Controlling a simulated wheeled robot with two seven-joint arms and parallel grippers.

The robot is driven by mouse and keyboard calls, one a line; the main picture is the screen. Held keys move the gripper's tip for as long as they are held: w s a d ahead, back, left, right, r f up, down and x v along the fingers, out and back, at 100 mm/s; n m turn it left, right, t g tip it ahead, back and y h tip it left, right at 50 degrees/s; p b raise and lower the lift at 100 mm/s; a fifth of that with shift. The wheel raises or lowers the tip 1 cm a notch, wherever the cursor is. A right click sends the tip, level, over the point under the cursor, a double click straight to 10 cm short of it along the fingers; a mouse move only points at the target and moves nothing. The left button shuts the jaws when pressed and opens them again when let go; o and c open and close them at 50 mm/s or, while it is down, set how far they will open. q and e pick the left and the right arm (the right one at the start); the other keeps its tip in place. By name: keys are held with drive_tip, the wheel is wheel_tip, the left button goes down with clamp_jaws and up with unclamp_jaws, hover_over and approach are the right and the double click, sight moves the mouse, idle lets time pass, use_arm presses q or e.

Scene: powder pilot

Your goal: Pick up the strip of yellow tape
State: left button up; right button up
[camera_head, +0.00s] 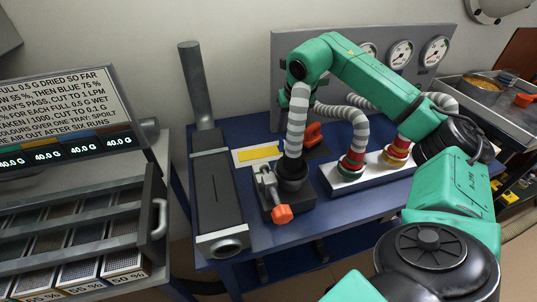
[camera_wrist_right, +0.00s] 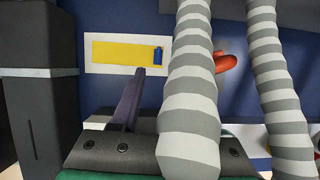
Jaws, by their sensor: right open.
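The strip of yellow tape (camera_head: 258,153) lies flat on a white card (camera_head: 240,160) on the blue table, left of a striped hose. In the right wrist view the tape (camera_wrist_right: 120,52) has a small blue piece (camera_wrist_right: 157,55) at its right end. My right gripper (camera_head: 298,95) hangs above the table, mostly hidden behind the striped hose. It is open. The other finger is hidden by the hose. My left gripper is not in view.
Striped hoses (camera_head: 297,130) stand close to my right gripper. A clamp with an orange knob (camera_head: 283,214) is in front of the card. A long dark grey unit (camera_head: 214,190) stands left of it. A gauge panel (camera_head: 437,50) rises behind. Bare blue table (camera_head: 240,128) lies behind the card.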

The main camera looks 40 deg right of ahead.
sight(282, 140)
drive_tip(key=p+x, duration=0.2)
drive_tip(key=x, duration=0.8)
drive_tip(key=shift+w+a+f, duration=0.1)
drive_tip(key=shift+w+f, duration=0.1)
drive_tip(key=shift+f, duration=0.1)
drive_tip(key=shift+r, duration=0.1)
clamp_jaws()
